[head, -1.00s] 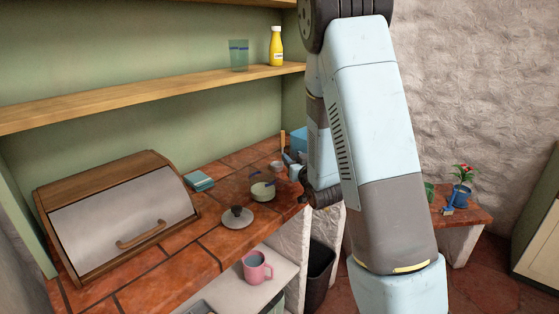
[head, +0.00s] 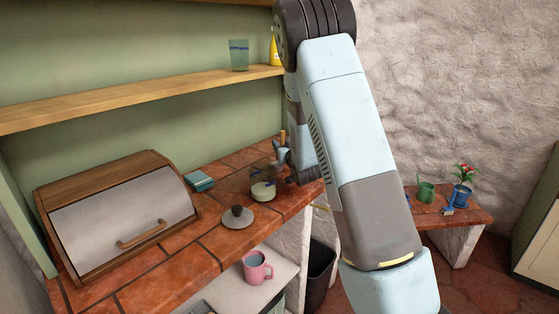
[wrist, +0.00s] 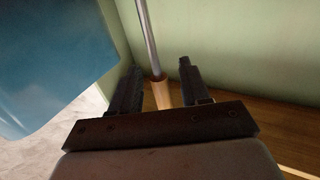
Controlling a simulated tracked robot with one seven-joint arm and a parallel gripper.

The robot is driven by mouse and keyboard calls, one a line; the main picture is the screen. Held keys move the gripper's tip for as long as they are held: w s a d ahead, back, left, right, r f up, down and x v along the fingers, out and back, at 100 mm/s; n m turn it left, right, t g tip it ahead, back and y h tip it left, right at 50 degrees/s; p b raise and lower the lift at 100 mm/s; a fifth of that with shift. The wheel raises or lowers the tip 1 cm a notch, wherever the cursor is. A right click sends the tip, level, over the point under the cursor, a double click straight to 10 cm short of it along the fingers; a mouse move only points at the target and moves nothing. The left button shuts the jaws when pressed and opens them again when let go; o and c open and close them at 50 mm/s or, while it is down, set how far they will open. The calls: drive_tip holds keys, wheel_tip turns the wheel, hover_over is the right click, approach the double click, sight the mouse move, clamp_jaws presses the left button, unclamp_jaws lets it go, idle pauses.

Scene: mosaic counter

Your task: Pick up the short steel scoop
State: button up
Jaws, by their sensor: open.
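A utensil with a thin steel shaft (wrist: 148,38) and a pale wooden handle (wrist: 161,91) shows in the wrist view; it looks like the steel scoop, but its far end is out of frame. My gripper (wrist: 157,78) is open, its two dark fingers on either side of the handle, with a gap visible on both sides. In the head view my gripper (head: 277,157) is at the back right of the tiled counter, small and partly hidden by my arm. A wooden handle (head: 283,137) stands up just behind it.
A wooden bread box (head: 120,215) fills the counter's left. A large blue surface (wrist: 50,60) is close on the left in the wrist view. A shelf (head: 150,96) runs above.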

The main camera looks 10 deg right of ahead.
drive_tip(key=shift+w, duration=0.15)
clamp_jaws()
idle(0.4)
